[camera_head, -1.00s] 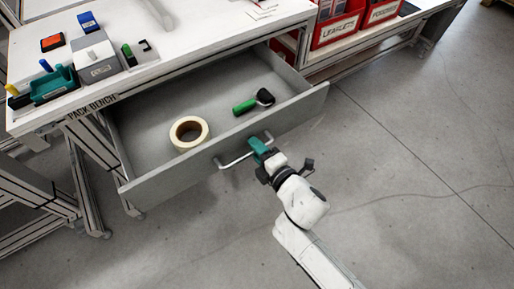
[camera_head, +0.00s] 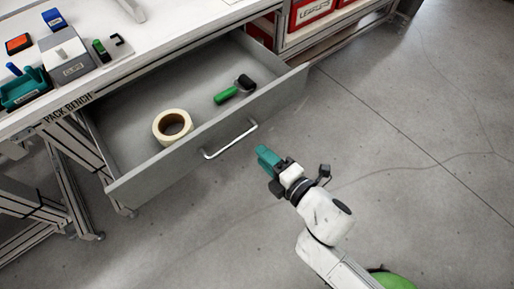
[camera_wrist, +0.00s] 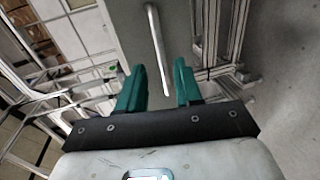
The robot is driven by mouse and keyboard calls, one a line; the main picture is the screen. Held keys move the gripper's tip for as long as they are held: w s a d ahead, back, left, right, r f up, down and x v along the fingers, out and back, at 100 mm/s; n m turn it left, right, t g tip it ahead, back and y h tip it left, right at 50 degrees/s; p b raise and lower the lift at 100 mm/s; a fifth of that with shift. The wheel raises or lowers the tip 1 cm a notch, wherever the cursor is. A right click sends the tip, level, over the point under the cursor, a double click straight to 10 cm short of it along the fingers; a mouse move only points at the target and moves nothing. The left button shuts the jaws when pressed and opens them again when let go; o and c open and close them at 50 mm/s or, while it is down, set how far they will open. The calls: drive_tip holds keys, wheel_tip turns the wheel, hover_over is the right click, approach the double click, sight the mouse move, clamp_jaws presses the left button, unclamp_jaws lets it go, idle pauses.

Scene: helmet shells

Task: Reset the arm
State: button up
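My gripper (camera_head: 267,158) has teal fingers and is in front of the open drawer, apart from its handle (camera_head: 230,140). In the wrist view my gripper (camera_wrist: 160,88) shows its two fingers spread with nothing between them. The drawer handle (camera_wrist: 157,45) shows beyond the fingertips in that view. My white arm comes in from the lower right of the head view.
The drawer (camera_head: 150,180) stands pulled out under the pack bench (camera_head: 130,52). It holds a tape roll (camera_head: 172,127) and a green-handled roller (camera_head: 235,90). Red bins (camera_head: 312,12) stand on a shelf behind. The floor (camera_head: 410,120) at right is clear.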

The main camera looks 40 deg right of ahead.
drive_tip(key=shift+s+r, duration=0.1)
drive_tip(key=shift+s, duration=0.2)
idle(0.4)
drive_tip(key=s+d+f+m+g+h, duration=0.4)
drive_tip(key=d+f+m+g, duration=0.25)
drive_tip(key=d+m, duration=0.4)
drive_tip(key=s+a+f+m+g+y, duration=0.1)
drive_tip(key=s+a+m+g+y, duration=0.35)
drive_tip(key=s+m+g, duration=0.45)
wheel_tip(320, 180, up, 13)
drive_tip(key=s+n+p, duration=0.1)
drive_tip(key=p, duration=1.2)
drive_tip(key=shift+a+r+t+h+p, duration=0.2)
drive_tip(key=shift+a+t+h+p, duration=0.15)
drive_tip(key=shift+a+t, duration=0.1)
